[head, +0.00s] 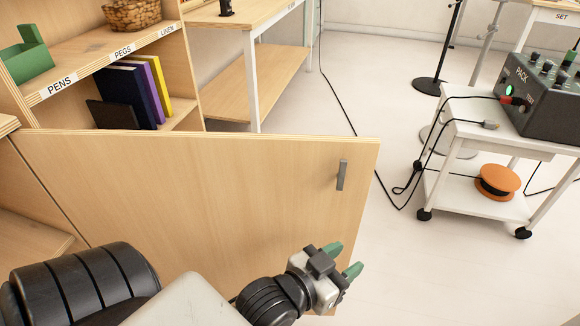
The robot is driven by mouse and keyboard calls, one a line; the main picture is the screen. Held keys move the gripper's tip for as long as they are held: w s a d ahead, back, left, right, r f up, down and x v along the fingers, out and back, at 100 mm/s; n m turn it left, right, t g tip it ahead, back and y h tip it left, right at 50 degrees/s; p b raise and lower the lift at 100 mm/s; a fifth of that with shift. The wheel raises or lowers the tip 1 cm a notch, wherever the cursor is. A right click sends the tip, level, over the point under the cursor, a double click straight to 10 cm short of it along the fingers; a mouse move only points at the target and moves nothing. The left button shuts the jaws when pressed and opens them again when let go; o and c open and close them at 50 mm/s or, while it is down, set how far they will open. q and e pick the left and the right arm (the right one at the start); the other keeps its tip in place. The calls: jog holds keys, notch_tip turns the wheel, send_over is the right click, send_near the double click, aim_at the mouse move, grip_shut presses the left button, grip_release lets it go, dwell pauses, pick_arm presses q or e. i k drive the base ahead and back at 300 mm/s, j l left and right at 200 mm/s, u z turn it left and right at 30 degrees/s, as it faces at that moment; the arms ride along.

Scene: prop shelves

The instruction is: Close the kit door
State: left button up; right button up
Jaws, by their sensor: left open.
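The kit door (190,185) is a light wooden panel that stands swung open from the shelf unit, its free edge to the right. A grey bar handle (342,175) is fixed near its upper right corner. My left gripper (347,260) has green fingertips that are apart, with nothing seen between them. It is in front of the lower right part of the door, below the handle and close to the free edge. I cannot tell whether it touches the panel. My right gripper is not in view.
The shelf unit (57,88) behind the door holds books (150,85), a green box (27,57) and a basket (131,13). A white cart (465,130) with a dark pack box (540,95) and an orange reel (499,180) stands at right. Floor between door and cart is mostly clear, with a cable.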

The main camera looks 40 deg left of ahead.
aim_at(231, 209)
jog(key=l+z, duration=0.15)
jog(key=z, duration=1.1)
jog(key=i, duration=0.3)
jog(key=i+j+u, duration=0.15)
jog(key=i+u, duration=0.9)
jog(key=u, duration=0.15)
jog(key=i+j+u, duration=0.15)
jog(key=i+u, duration=0.9)
jog(key=u, duration=0.15)
jog(key=i+j+u, duration=0.1)
jog(key=i+u, duration=0.6)
jog(key=i, duration=0.15)
jog(key=i+j, duration=0.15)
jog(key=i, duration=0.25)
jog(key=i+j, duration=0.1)
jog(key=i, duration=0.25)
jog(key=i+u, duration=0.2)
jog(key=u, duration=0.5)
jog(key=i+u, duration=0.15)
jog(key=u, duration=2.3)
